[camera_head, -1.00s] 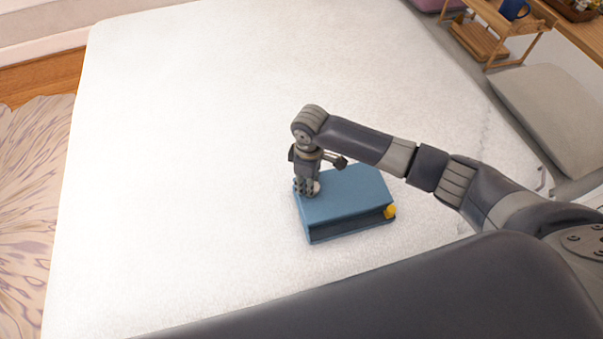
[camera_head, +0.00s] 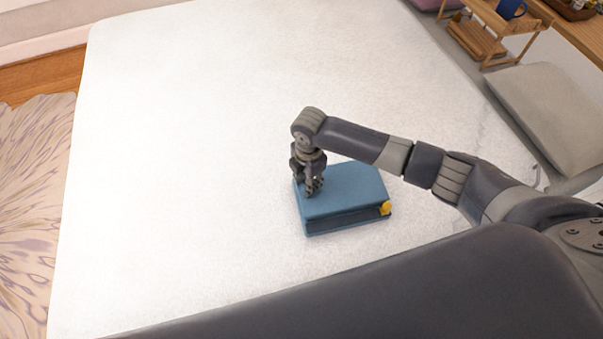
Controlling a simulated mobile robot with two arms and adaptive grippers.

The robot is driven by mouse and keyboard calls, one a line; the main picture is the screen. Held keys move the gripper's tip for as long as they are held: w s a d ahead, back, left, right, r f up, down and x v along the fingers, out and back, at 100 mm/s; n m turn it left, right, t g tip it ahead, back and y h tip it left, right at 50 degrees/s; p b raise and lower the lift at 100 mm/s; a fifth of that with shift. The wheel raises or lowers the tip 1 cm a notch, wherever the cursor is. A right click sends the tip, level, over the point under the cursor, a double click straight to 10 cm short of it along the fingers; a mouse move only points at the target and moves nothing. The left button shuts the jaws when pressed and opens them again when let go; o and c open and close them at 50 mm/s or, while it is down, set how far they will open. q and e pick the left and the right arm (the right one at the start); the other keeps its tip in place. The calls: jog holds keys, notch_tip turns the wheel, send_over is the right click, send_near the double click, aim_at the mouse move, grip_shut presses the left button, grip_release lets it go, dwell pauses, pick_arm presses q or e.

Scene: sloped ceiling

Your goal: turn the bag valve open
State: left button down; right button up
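A blue box-shaped bag (camera_head: 352,190) lies on the white bed. A small yellow piece (camera_head: 386,208) sits at its right front corner. My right gripper (camera_head: 313,190) points down onto the bag's left top part, with its fingertips at or just above the surface. The fingers look close together, but I cannot tell whether they are shut on anything. No valve shows clearly; the spot under the fingertips is hidden by them. My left gripper is not in view.
The white bed (camera_head: 190,150) is clear around the bag. A grey cushion (camera_head: 550,112) lies at the right. A small wooden stand (camera_head: 480,40) and a blue mug (camera_head: 512,9) are at the top right. A patterned rug (camera_head: 30,200) lies at the left.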

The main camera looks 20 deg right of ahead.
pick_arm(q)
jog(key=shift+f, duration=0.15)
pick_arm(e)
jog(key=n, duration=0.5)
jog(key=shift+w, duration=0.1)
jog(key=shift+a, duration=0.1)
dwell(0.4)
jog(key=o, duration=1.1)
jog(key=shift+c, duration=0.2)
jog(key=shift+r, duration=0.1)
jog(key=shift+w+r, duration=0.1)
jog(key=shift+r, duration=0.25)
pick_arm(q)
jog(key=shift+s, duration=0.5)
pick_arm(e)
notch_tip(320, 180, up, 11)
jog(key=shift+w+a+n, duration=0.3)
jog(key=shift+w+a, duration=0.1)
jog(key=shift+w, duration=0.05)
